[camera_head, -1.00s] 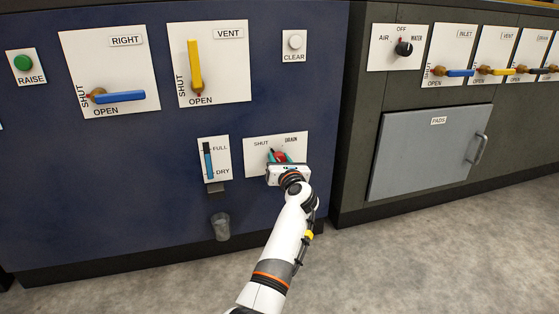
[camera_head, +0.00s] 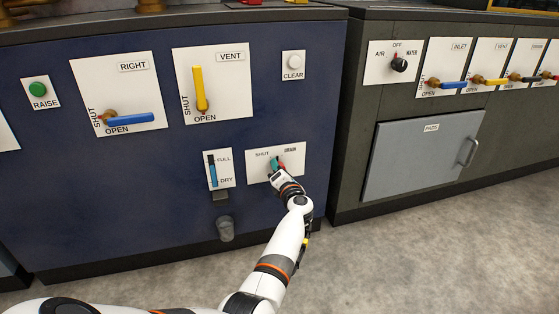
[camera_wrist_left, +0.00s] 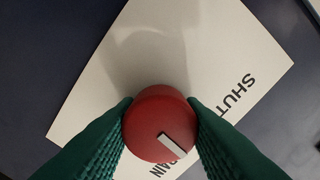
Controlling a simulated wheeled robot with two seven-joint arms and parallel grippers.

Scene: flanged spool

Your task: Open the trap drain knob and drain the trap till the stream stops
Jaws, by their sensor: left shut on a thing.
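The drain knob (camera_wrist_left: 150,118) is round and red with a white pointer mark. In the left wrist view the mark slants to the lower right, between the SHUT and DRAIN words and nearer DRAIN. My left gripper (camera_head: 276,164) is shut on the knob, with a green finger on each side. In the head view the fingers and wrist mostly hide the knob on its white plate (camera_head: 254,172). The FULL–DRY gauge (camera_head: 212,172) shows a blue column over most of its height. A dark spout (camera_head: 220,196) is below it. No stream is distinguishable. My right gripper is not in view.
A grey cup (camera_head: 226,229) sits low under the spout, left of my forearm. Above are the blue RIGHT handle (camera_head: 132,118), the yellow VENT handle (camera_head: 200,88) and the CLEAR button (camera_head: 293,61). A grey PADS door (camera_head: 420,150) is to the right. The floor in front is open.

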